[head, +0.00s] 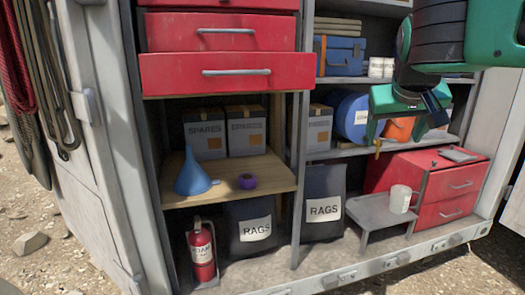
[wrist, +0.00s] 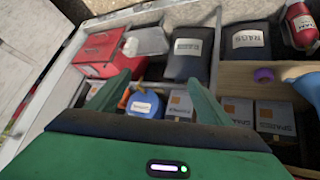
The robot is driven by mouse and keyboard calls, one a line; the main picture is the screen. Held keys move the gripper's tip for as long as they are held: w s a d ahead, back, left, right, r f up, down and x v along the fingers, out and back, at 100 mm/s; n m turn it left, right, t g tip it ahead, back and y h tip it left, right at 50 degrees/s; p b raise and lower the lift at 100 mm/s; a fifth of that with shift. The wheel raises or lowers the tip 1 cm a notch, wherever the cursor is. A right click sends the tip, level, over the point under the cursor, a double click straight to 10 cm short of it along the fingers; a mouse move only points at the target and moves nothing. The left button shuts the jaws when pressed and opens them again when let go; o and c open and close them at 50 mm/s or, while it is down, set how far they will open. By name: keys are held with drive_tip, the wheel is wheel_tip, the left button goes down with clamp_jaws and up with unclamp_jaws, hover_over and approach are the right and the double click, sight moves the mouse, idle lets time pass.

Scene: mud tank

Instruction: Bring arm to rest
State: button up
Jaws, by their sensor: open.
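My gripper (head: 406,120) is green and hangs at the upper right of the head view, in front of the right-hand middle shelf. Its two fingers are apart and nothing is held between them. The wrist view also shows my gripper (wrist: 158,80) with spread, empty fingers. Behind it on the shelf are a blue round container (head: 352,118) and an orange thing (head: 399,129), partly covered by the gripper. My green and black arm comes in from the upper right corner.
A red drawer cabinet (head: 452,190), a grey step (head: 368,212) and a white mug (head: 400,199) are below the gripper. A blue funnel (head: 191,176) and purple tape (head: 247,181) sit on the wooden shelf (head: 270,170). A fire extinguisher (head: 202,252) stands lower left.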

drive_tip(key=s+d+f+m+g, duration=0.2)
drive_tip(key=s+d+f+g, duration=0.3)
drive_tip(key=s+d+f, duration=0.9)
drive_tip(key=s+a+f+m+g+y, duration=0.2)
drive_tip(key=s+a+f+y, duration=0.1)
drive_tip(key=s+f, duration=0.9)
drive_tip(key=shift+s+m+g, duration=0.3)
drive_tip(key=shift+s+g, duration=0.1)
drive_tip(key=shift+s, duration=0.75)
